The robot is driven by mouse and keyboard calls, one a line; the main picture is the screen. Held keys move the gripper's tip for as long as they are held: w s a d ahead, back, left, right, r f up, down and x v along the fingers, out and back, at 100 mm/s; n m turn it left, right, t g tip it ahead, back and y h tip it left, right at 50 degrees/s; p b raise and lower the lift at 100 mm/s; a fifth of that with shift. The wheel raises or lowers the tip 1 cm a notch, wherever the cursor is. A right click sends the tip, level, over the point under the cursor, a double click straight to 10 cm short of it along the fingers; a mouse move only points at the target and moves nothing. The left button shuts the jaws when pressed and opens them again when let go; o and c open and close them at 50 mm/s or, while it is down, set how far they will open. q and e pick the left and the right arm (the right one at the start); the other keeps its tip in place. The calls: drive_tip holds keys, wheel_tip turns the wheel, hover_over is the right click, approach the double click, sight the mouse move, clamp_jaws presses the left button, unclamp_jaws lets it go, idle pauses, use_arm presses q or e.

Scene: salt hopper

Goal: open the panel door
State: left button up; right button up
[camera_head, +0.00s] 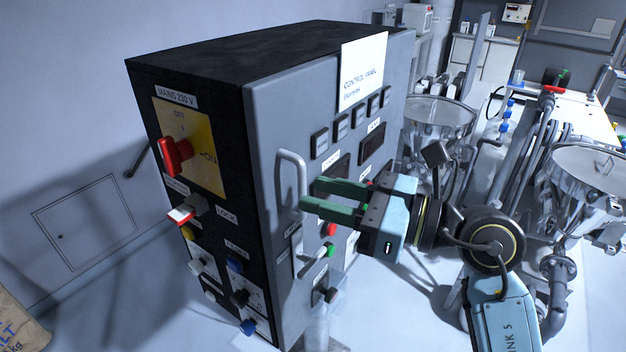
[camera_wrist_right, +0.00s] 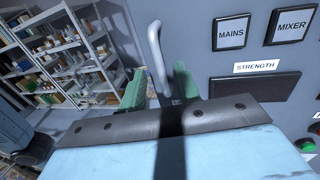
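The panel door (camera_head: 268,120) is the grey front of a dark control cabinet and looks shut. Its pale bar handle (camera_head: 292,180) stands upright near the door's left edge. My right gripper (camera_head: 312,194) is in front of the door, its green fingers pointing at the handle from the right. In the right wrist view the handle (camera_wrist_right: 156,55) appears between the two spread fingers, with a gap on both sides. The gripper is open and holds nothing. How deep the handle lies between the fingertips is hard to tell. My left gripper is out of view.
The cabinet's dark left side carries a red mains switch (camera_head: 176,155) and several knobs. Buttons and displays cover the door right of the handle. Steel hoppers (camera_head: 438,118) stand behind my right arm. Shelves (camera_wrist_right: 65,55) show in the wrist view.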

drive_tip(key=shift+x, duration=1.1)
clamp_jaws()
